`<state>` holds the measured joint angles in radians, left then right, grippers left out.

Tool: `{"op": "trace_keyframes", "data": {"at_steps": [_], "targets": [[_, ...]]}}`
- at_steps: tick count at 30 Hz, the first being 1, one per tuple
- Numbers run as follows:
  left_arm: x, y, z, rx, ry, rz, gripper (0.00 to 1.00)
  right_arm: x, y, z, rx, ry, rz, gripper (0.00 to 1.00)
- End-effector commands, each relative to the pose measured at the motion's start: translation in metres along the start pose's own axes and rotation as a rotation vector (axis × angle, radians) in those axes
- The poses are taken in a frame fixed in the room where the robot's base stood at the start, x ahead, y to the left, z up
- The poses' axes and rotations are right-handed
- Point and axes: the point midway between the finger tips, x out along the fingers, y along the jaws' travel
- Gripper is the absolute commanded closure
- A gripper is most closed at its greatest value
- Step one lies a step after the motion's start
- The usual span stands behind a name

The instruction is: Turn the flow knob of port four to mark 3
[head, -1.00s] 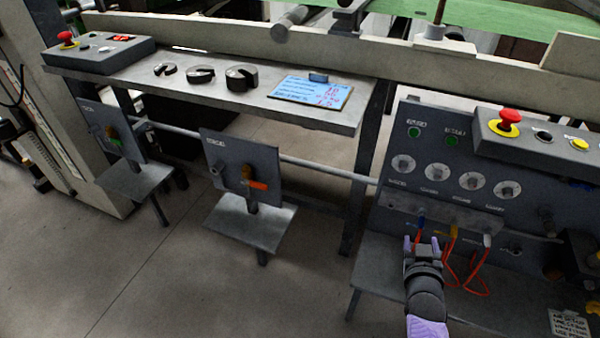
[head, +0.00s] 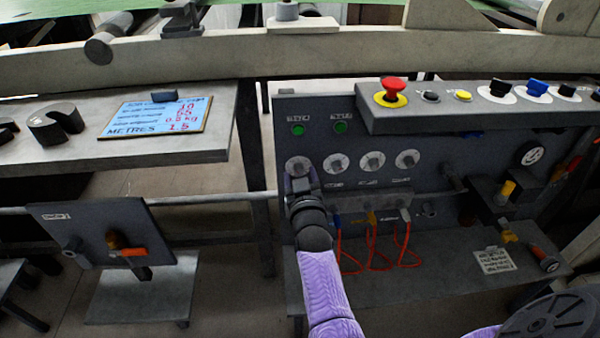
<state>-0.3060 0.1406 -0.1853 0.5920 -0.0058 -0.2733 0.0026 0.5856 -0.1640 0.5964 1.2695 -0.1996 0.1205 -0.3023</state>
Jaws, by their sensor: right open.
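A dark panel holds a row of pale round dials with knobs. The leftmost knob (head: 299,164) is just above my right gripper (head: 298,182). To its right are the second knob (head: 336,163), the third knob (head: 372,161) and the rightmost knob (head: 406,158). Their labels and marks are too small to read, so I cannot tell which is port four by its label. My right gripper is open and empty, fingers pointing up, at the left part of the panel. Whether it touches the panel is unclear. My left gripper is out of view.
Below the knobs, blue, yellow and white plugs with red hoses (head: 375,245) hang from a grey strip. A control box with a red stop button (head: 392,92) juts out above. A yellow-handled fitting (head: 506,190) sits at right. A bench with a notice (head: 160,118) stands left.

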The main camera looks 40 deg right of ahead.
Motion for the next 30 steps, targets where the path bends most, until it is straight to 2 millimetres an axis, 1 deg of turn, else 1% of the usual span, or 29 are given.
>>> {"op": "trace_keyframes", "data": {"at_steps": [1,2,3,5,6,8,9,10,17,22,26,30], "targets": [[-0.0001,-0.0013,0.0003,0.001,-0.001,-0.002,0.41,0.0,0.0,-0.0001,0.0,0.0,0.0,0.39],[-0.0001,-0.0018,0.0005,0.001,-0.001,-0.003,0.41,-0.0001,0.0,0.0,0.0,0.0,0.0,0.45],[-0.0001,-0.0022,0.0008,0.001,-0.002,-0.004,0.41,-0.0001,0.0,0.0,0.0,0.0,0.0,0.53],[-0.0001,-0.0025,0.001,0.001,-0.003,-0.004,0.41,-0.0001,0.0,0.0,0.0,0.0,0.0,0.66],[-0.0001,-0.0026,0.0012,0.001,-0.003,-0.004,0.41,-0.0001,0.0,0.0001,0.0,0.0,0.0,0.75],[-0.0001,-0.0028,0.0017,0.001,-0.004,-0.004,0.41,-0.0001,0.0,0.0001,0.0,0.0,0.0,0.87],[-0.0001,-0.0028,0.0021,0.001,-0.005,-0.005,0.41,-0.0001,0.0,0.0002,0.0,0.0,0.0,0.96],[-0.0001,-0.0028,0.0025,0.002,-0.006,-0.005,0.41,-0.0001,0.0,0.0002,0.0,0.0,-0.001,1.0],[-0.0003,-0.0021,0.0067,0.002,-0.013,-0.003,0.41,-0.0002,-0.0001,0.0003,0.002,0.0,-0.001,1.0],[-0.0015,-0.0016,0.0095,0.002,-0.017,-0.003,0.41,-0.0002,-0.0001,0.0001,0.034,0.001,-0.001,1.0],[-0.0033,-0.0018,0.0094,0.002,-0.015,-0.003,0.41,0.0,0.0002,-0.0005,0.096,0.004,0.0,1.0],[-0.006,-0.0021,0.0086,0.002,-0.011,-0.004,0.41,0.0,-0.0001,-0.0007,0.202,0.006,0.0,1.0]]}}
